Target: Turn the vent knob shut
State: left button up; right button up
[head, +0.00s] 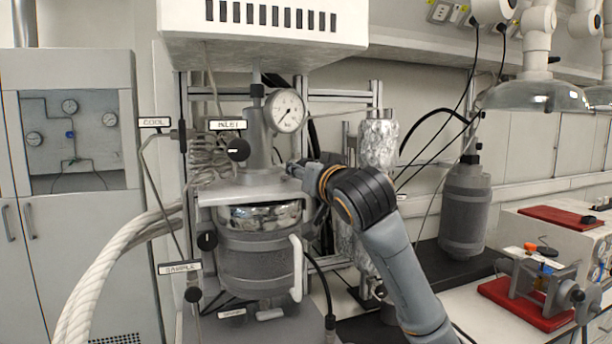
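The pressure reactor (262,262) stands in the middle, with a grey vessel, a lid and a round pressure gauge (287,111) on top. I cannot make out a vent label or identify a vent knob; my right arm covers the right side of the lid. A black knob (238,150) sits below a label that seems to read INLET. My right gripper (294,170) reaches in from the lower right to the right side of the lid, beside the head. Its fingers are too small and hidden to tell what they touch. My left gripper is out of view.
Other black knobs sit at the vessel's left side (207,241) and below the SAMPLE label (193,295). A foil-wrapped column (378,143) stands behind my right arm. A grey cylinder (465,212) and red trays are at right. White hoses (105,268) run at left.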

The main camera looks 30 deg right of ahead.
jog(key=m, duration=0.5)
jog(key=shift+a+m, duration=0.1)
jog(key=shift+m, duration=0.3)
jog(key=m, duration=0.4)
jog(key=shift+r+m, duration=0.1)
jog(key=shift+m, duration=0.5)
jog(key=o, duration=1.2)
